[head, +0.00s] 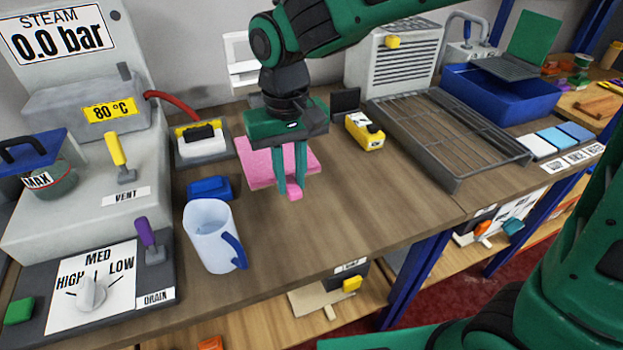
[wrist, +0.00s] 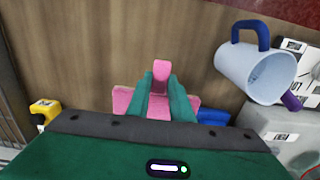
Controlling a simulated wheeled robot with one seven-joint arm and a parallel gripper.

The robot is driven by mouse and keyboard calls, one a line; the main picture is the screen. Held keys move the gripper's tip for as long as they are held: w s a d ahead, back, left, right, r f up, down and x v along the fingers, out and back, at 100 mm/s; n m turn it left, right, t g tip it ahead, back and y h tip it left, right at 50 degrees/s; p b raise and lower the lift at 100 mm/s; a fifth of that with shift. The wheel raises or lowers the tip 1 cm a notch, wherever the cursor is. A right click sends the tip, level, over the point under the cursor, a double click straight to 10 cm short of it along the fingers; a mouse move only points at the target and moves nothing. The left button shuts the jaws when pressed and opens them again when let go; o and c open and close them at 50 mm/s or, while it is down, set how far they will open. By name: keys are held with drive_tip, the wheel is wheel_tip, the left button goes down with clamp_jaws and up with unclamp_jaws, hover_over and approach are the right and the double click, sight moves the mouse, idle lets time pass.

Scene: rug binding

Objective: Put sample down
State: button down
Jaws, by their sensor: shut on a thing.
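My gripper (head: 291,188) points down over the wooden bench with its two green fingers close together. A small pink piece, which I take to be the sample (head: 295,194), sits between the fingertips. It also shows between the fingertips in the wrist view (wrist: 161,69). Whether it touches the bench top is hard to tell. A flat pink pad (head: 255,168) lies behind the fingers, partly hidden by them. Its edges show on both sides of the fingers in the wrist view (wrist: 124,98). I cannot tell whether the held piece joins the pad.
A pale jug (head: 208,238) with a blue handle stands left of my gripper, near a blue block (head: 210,188). A yellow device (head: 364,131) and a dark rack (head: 462,178) stand to the right. The bench top (head: 350,205) right of my gripper is clear.

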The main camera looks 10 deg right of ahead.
hover_over(316, 197)
wheel_tip(316, 197, down, 5)
drive_tip(key=shift+r, duration=0.1)
drive_tip(key=shift+f, duration=2.05)
drive_tip(key=c, duration=1.6)
unclamp_jaws()
wheel_tip(316, 197, up, 12)
drive_tip(key=shift+r, duration=0.1)
